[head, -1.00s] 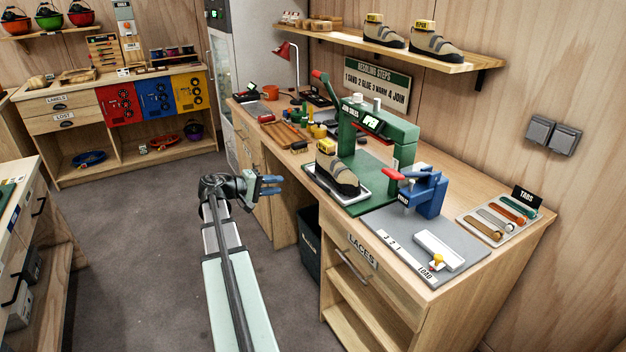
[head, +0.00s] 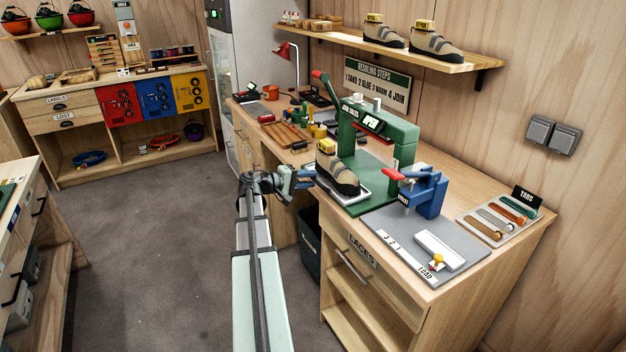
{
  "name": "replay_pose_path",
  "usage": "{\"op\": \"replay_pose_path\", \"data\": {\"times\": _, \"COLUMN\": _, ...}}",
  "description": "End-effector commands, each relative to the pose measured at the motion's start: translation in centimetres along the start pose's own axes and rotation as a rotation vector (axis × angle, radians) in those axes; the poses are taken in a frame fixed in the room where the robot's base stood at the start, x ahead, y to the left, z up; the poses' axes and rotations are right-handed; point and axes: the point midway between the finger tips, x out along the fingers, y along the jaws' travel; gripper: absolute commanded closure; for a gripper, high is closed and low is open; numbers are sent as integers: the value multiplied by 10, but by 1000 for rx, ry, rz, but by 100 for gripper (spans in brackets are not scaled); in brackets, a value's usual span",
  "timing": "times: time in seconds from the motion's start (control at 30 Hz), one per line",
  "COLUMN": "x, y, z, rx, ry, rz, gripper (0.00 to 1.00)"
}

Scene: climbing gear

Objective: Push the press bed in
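The green press (head: 402,135) stands on the workbench, with a red-tipped lever raised at its upper left and a sign that reads "OPEN". A beige and dark climbing shoe (head: 341,174) with a yellow tag sits on the bed. My gripper (head: 307,179) is in front of the bench, just left of the bed and apart from it, with its blue-grey fingers pointing right. A narrow gap seems to show between the fingers, and nothing is seen between them.
A blue tool with a red handle (head: 428,193) stands on a grey plate right of the bed. Small bottles and blocks (head: 318,130) crowd the bench behind the shoe. A dark bin (head: 310,250) stands below. The floor (head: 170,240) at left is clear.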

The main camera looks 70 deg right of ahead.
Motion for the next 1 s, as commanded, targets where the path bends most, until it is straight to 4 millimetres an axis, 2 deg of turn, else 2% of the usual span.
{"op": "replay_pose_path", "data": {"times": 0.2, "x": 18, "y": 0, "z": 0, "rx": 0, "ry": -1, "rz": 0, "gripper": 68}}
{"op": "replay_pose_path", "data": {"times": 0.57, "x": 22, "y": 0, "z": 0, "rx": 0, "ry": 1, "rz": 0, "gripper": 68}}
{"op": "replay_pose_path", "data": {"times": 0.9, "x": 22, "y": 0, "z": 0, "rx": 0, "ry": 0, "rz": 0, "gripper": 98}}
{"op": "replay_pose_path", "data": {"times": 1.0, "x": 22, "y": 0, "z": 0, "rx": 0, "ry": 0, "rz": 0, "gripper": 100}}
